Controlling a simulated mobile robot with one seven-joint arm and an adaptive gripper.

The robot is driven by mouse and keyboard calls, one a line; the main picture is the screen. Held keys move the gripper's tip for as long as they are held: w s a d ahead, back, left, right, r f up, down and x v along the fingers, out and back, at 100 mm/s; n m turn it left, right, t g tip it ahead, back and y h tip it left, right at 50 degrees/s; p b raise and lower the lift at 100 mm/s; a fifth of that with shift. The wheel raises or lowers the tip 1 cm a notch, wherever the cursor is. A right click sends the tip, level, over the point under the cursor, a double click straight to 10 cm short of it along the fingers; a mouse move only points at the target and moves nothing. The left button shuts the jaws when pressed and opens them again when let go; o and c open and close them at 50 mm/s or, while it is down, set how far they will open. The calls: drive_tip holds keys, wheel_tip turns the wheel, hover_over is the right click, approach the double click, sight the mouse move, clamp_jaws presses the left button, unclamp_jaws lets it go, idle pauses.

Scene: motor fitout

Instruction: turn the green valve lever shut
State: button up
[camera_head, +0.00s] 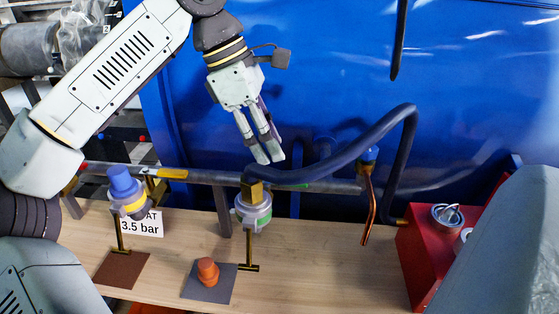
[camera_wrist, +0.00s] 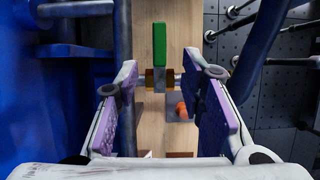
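The green valve lever (camera_wrist: 159,43) shows in the wrist view as an upright bar ahead of my gripper (camera_wrist: 162,66), roughly centred between the fingertips. It sits just beyond a brass fitting (camera_wrist: 150,78) on a pipe. In the head view only a small green sliver (camera_head: 304,186) shows beside the dark hose, and it may be part of this lever. My gripper (camera_head: 268,158) points down above the pipe near the hose end. Its purple-padded fingers are apart with nothing between them. The fingertips appear clear of the lever.
A thick dark hose (camera_head: 345,158) arches right of my gripper. A yellow lever (camera_head: 172,173) and a blue-capped gauge (camera_head: 122,184) are at left. An orange knob (camera_head: 207,270) sits on a grey mat. A red box (camera_head: 414,262) stands at right. The blue wall (camera_head: 330,60) is behind.

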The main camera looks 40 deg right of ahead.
drive_tip(key=v, duration=0.5)
drive_tip(key=shift+r, duration=0.15)
idle(0.3)
